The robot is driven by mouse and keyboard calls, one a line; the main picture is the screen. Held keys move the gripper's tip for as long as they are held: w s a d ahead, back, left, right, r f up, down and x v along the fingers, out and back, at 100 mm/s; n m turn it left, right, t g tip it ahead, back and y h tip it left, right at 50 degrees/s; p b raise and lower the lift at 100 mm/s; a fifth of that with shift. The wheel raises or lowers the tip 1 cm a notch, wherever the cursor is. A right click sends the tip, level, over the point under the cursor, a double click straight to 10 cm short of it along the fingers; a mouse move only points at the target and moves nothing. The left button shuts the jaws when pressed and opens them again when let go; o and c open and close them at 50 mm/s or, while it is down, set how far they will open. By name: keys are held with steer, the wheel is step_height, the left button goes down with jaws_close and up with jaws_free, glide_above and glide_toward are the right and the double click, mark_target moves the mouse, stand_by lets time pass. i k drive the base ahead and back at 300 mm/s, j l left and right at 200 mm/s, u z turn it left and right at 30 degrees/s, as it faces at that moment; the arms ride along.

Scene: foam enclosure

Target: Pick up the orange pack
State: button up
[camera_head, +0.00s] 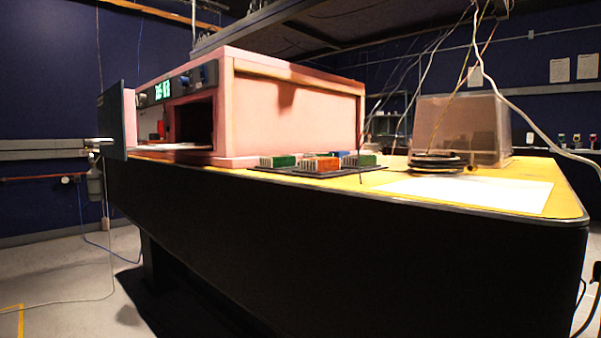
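The orange pack (320,164) is a small box with a pale ribbed side. It sits on a dark flat tray (298,173) on the yellow table top, near the table's long front edge. A green pack (279,161) stands just left of it, another green pack (360,160) to its right, and a blue one (340,154) shows partly behind. My gripper is not in view, so its state and its distance from the pack are hidden.
A large pink foam enclosure (295,110) with an open front stands left of and behind the tray. A clear box (462,128), dark coiled cable (437,162) and white sheet (470,192) lie to the right. Cables hang above. The table's dark side (350,250) fills the foreground.

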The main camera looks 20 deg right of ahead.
mark_target(319, 164)
steer(key=i, duration=1)
